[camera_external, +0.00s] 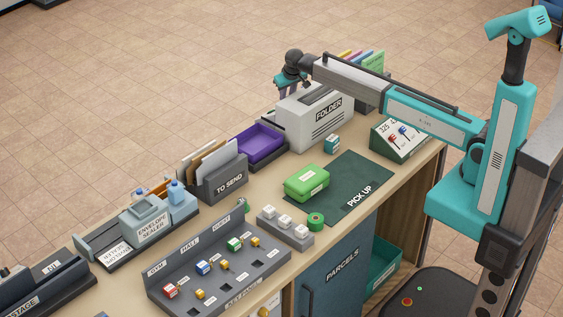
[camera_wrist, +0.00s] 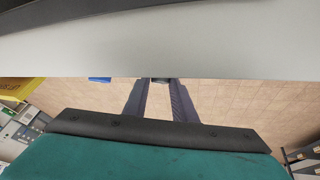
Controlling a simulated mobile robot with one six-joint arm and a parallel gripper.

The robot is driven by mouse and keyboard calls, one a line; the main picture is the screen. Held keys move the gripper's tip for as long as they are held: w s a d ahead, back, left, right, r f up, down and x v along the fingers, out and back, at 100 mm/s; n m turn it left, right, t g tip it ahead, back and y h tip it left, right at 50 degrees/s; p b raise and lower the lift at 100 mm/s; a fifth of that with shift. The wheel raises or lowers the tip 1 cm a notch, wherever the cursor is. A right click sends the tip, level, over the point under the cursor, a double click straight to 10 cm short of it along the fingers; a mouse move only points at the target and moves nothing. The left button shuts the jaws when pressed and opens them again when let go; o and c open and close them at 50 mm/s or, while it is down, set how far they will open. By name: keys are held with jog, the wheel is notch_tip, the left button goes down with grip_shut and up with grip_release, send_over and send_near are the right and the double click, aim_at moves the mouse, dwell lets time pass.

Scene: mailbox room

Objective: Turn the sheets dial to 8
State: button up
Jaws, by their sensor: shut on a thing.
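The white-grey folder machine (camera_external: 312,118) stands at the far edge of the desk. My arm reaches over it, and my gripper (camera_external: 281,91) hangs down at its far left side, partly hidden behind the machine's edge. In the wrist view the machine's pale wall (camera_wrist: 160,52) fills the top. My gripper's two dark fingers (camera_wrist: 160,92) reach up to that wall's lower edge and close on a small dark piece (camera_wrist: 160,80), which appears to be the sheets dial. Most of the dial is hidden, and no number or pointer on it can be read.
A purple tray (camera_external: 262,145) and the TO SEND sorter (camera_external: 222,179) stand left of the folder machine. A small teal box (camera_external: 332,144) and a green box (camera_external: 306,182) lie in front of it.

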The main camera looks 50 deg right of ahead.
jog(key=m+h+b, duration=0.1)
jog(key=m+g+h+b, duration=0.1)
jog(key=a+m+h+b, duration=0.1)
jog(key=shift+w+f+b, duration=0.3)
jog(key=shift+m+g+h+b, duration=1)
jog(key=shift+m+h+b, duration=0.1)
jog(key=shift+m+h, duration=0.1)
jog(key=shift+r, duration=0.1)
jog(key=o, duration=1)
jog(key=shift+o, duration=0.2)
jog(key=v, duration=1.4)
jog(key=shift+p, duration=0.45)
